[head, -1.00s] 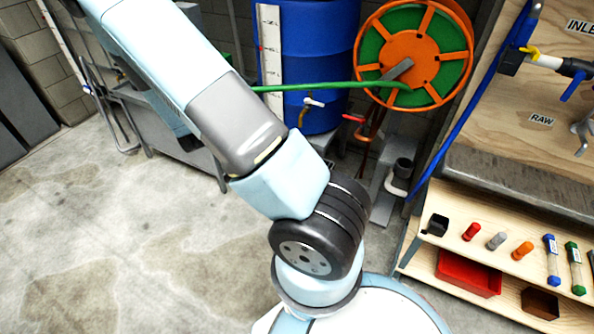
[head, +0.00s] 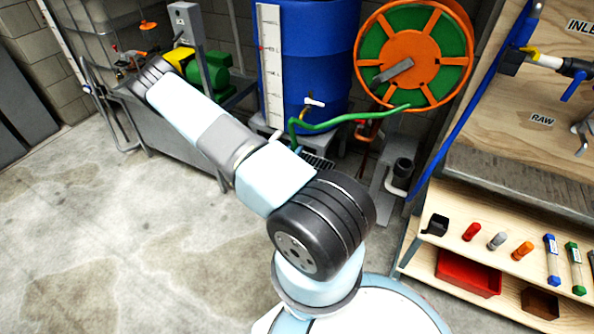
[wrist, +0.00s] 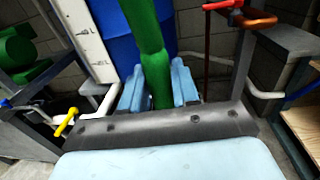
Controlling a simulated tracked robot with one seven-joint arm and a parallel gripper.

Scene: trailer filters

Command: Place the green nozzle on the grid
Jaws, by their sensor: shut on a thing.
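The green hose (head: 350,119) runs from the reel, sags to the left and bends down behind my arm. In the wrist view a thick green piece (wrist: 148,40) stands between the light-blue fingers of my gripper (wrist: 157,88), which is shut on it. I cannot tell where the hose ends and the nozzle begins. In the head view my gripper is hidden behind my arm. A dark slotted grid (head: 318,161) shows partly just above my arm, near the foot of the blue barrel; the rest is hidden. I cannot tell whether the nozzle touches it.
The blue barrel (head: 325,60) with a white-handled tap (head: 314,102) stands behind the grid. The orange and green reel (head: 415,55) is on its right. A wooden shelf (head: 465,212) with small coloured parts stands at the right. The concrete floor (head: 120,230) at left is clear.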

